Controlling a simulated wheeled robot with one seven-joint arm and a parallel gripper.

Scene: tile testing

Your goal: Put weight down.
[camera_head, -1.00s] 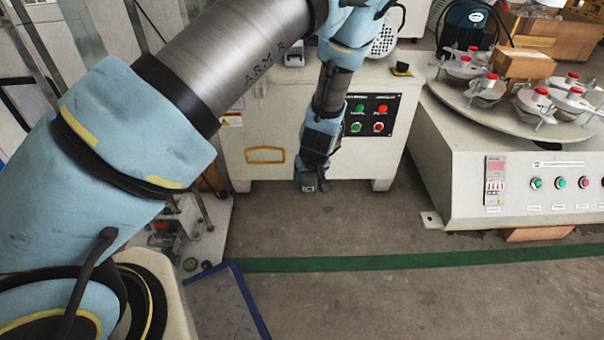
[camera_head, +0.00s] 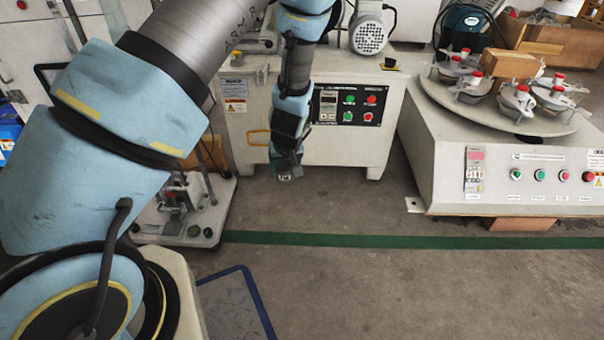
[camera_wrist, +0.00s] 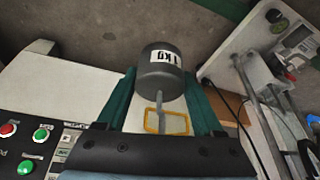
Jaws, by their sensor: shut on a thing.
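A dark grey cylindrical weight (camera_wrist: 162,70) with a white "1 kg" label shows in the wrist view. A thin rod runs from it between the green fingers of my gripper. My gripper is shut on the weight, with one finger on either side. In the head view my gripper (camera_head: 285,168) hangs low on the arm, in front of the white cabinet with buttons, over the floor. The weight is too small to make out clearly there.
The white cabinet (camera_head: 345,150) with a button panel stands behind my gripper. A machine with a round plate (camera_head: 500,118) holding several fixtures is at the right. A small device on a platform (camera_head: 190,225) is at the left. Open floor (camera_head: 400,280) lies in front.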

